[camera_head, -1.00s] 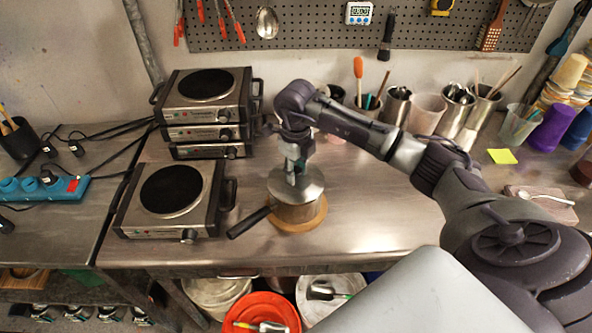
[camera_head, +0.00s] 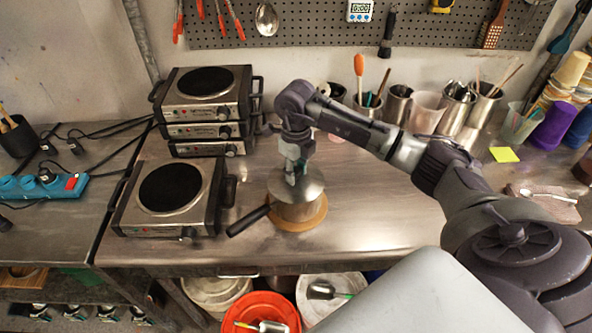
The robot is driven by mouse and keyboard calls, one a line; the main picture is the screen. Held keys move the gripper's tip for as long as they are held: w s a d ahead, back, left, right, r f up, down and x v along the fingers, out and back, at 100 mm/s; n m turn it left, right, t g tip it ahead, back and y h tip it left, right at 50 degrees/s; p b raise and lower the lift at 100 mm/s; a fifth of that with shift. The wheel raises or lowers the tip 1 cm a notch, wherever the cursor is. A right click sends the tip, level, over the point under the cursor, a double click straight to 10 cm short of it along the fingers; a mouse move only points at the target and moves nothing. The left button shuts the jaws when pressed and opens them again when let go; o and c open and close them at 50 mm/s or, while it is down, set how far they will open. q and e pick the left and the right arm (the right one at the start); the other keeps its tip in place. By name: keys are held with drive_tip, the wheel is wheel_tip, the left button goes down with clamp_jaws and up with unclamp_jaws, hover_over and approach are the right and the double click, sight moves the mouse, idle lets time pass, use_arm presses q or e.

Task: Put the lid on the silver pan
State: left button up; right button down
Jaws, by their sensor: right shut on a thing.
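The silver pan (camera_head: 297,213) stands on a round wooden board (camera_head: 318,221) on the metal bench, its black handle (camera_head: 249,220) pointing to the lower left. The silver lid (camera_head: 308,191) is at the pan's top, over its opening. I cannot tell whether it rests fully on the rim. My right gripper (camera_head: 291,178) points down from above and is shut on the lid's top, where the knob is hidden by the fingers. My left gripper does not show.
A single hot plate (camera_head: 171,188) stands left of the pan, with a stack of hot plates (camera_head: 206,97) behind it. Cups of utensils (camera_head: 397,104) line the back right. A red bucket (camera_head: 262,308) sits below the front edge.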

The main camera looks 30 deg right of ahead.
drive_tip(key=c, duration=0.7)
unclamp_jaws()
wheel_tip(320, 180, up, 12)
drive_tip(key=shift+r, duration=0.1)
